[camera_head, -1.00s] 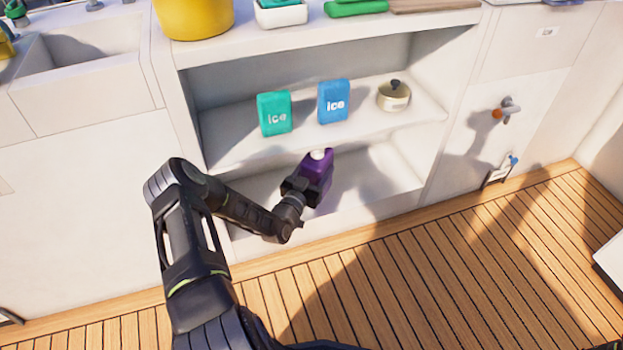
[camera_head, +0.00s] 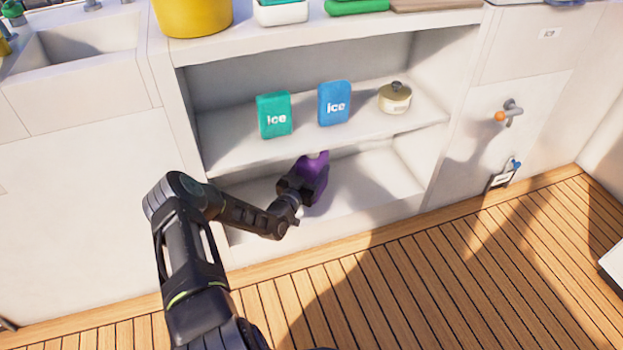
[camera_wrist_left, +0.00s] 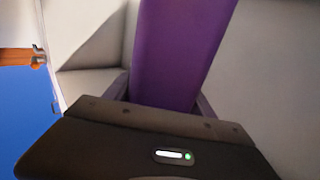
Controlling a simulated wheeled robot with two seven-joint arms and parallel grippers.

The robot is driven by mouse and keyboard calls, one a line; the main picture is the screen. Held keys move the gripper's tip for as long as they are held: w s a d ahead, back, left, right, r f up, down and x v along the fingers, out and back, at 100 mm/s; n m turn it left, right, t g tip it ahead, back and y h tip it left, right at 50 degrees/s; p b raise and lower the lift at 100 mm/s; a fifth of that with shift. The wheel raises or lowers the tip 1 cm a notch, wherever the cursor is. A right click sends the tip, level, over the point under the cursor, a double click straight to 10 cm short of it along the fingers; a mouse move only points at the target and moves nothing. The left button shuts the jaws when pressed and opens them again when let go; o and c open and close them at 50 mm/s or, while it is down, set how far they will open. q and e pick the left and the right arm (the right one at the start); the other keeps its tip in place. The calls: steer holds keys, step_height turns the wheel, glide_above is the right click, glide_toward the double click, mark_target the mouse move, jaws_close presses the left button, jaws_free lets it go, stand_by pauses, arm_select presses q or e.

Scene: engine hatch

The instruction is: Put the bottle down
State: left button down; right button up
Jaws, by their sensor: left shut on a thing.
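My left gripper (camera_head: 303,184) is shut on the bottle. The bottle also fills the middle of the left wrist view (camera_wrist_left: 180,55), between the two fingers. It leans slightly in the head view, and its cap is close to the front edge of the middle shelf. I cannot tell whether its base touches the lower shelf (camera_head: 375,185). My right gripper is not in view.
On the middle shelf (camera_head: 235,140) stand a green ice pack (camera_head: 274,115), a blue ice pack (camera_head: 334,103) and a round pot (camera_head: 395,97). The lower shelf is clear to the right of the bottle. A tap (camera_head: 509,113) juts out on the right.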

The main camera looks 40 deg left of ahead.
arm_select(q)
step_height(320, 180, down, 4)
steer(key=shift+r+b, duration=0.1)
steer(key=shift+b, duration=1.05)
steer(key=shift+w+a+f+b, duration=0.15)
steer(key=shift+w+f+b, duration=0.05)
steer(key=shift+f+b, duration=0.25)
steer(key=shift+r, duration=0.15)
steer(key=shift+c, duration=1.6)
jaws_free()
steer(key=shift+s+f, duration=0.1)
steer(key=shift+f, duration=0.1)
steer(key=shift+r, duration=0.1)
